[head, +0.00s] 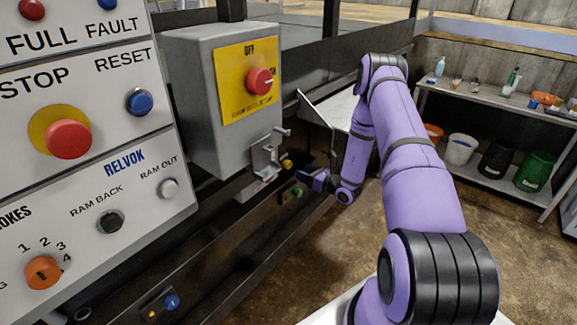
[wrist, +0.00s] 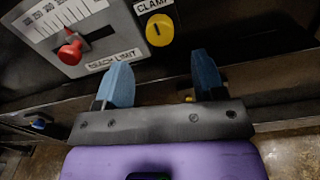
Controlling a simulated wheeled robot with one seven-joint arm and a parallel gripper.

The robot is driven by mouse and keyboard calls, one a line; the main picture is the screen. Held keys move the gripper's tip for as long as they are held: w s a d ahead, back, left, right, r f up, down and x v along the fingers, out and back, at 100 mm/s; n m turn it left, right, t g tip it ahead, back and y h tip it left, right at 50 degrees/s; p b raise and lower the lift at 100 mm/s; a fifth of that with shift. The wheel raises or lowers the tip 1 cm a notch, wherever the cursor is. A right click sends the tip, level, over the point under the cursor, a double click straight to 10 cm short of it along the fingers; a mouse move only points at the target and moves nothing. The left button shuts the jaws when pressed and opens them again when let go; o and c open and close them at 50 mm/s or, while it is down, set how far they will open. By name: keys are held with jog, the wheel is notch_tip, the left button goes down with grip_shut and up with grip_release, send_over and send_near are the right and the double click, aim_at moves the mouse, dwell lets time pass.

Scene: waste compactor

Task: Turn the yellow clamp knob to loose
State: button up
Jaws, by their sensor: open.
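The yellow clamp knob (wrist: 160,30) is a round knob at the top of the wrist view, just under the "CLAMP" label (wrist: 153,5). A short dark mark on its face runs about upright. My gripper (wrist: 162,62) is open, its two blue fingers spread wide with nothing between them. The knob lies beyond the fingertips, roughly midway between them, and appears apart from both. In the head view my gripper (head: 304,178) is low beside the dark machine frame. A small yellow knob (head: 287,164) shows near it there; I cannot tell if it is the clamp knob.
A red lever (wrist: 70,50) in a slotted plate is left of the knob, above a "REACH LIMIT" label (wrist: 113,61). A grey switch box (head: 195,90) with a red rotary switch (head: 259,80) stands above my gripper. Shelves with buckets (head: 462,149) are at the right.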

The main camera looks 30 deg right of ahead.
aim_at(290, 165)
jog(key=x, duration=0.7)
jog(key=shift+w, duration=0.15)
jog(key=c, duration=0.9)
